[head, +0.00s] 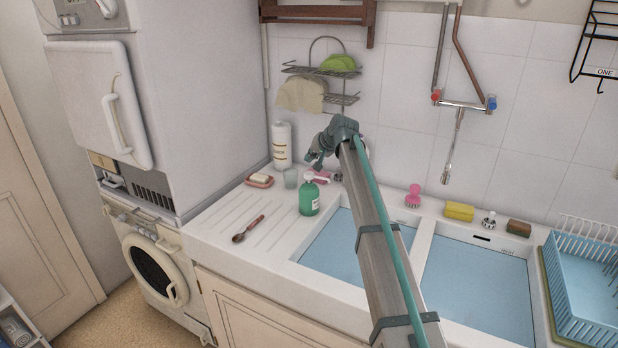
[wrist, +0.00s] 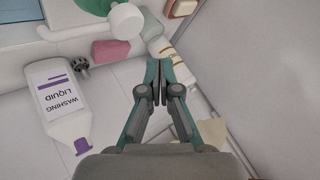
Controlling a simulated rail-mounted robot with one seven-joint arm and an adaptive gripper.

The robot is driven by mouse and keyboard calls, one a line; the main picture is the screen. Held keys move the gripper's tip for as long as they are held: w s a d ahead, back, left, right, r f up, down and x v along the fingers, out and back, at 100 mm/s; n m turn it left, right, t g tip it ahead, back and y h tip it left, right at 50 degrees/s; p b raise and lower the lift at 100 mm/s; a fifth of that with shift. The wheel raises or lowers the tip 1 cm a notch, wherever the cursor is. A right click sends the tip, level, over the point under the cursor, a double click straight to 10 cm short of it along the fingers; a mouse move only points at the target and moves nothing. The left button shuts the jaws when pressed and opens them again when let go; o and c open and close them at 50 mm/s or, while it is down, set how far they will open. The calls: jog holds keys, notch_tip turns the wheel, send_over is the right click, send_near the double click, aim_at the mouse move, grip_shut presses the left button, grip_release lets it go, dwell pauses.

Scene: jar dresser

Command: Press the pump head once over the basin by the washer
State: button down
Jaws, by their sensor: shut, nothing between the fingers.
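A green pump bottle (head: 308,198) stands upright on the counter at the left rim of the left basin (head: 335,248), the one nearer the washer (head: 155,268). In the wrist view its pale pump head (wrist: 126,20) is at the top, with the nozzle pointing left. My gripper (head: 317,159) is shut and empty, pointing down above and a little behind the bottle. In the wrist view my closed fingertips (wrist: 156,68) are apart from the pump head, below and right of it in the picture.
A white bottle (head: 282,146), a glass (head: 291,178) and a soap dish (head: 259,181) stand behind and left. A washing liquid bottle (wrist: 65,105) and a pink item (wrist: 110,50) are close by. A brown-handled spoon (head: 248,229) lies on the drainboard.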

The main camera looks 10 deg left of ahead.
aim_at(308, 172)
jog(key=shift+f+b, duration=0.45)
jog(key=shift+f, duration=1.05)
jog(key=shift+f, duration=0.15)
jog(key=shift+f, duration=0.25)
jog(key=shift+f+b, duration=0.6)
jog(key=shift+f, duration=0.45)
dwell(1.4)
jog(key=shift+r, duration=0.1)
dwell(0.3)
jog(key=shift+r+p, duration=0.6)
jog(key=shift+r, duration=0.75)
jog(key=shift+r+p, duration=0.95)
jog(key=shift+r, duration=1.55)
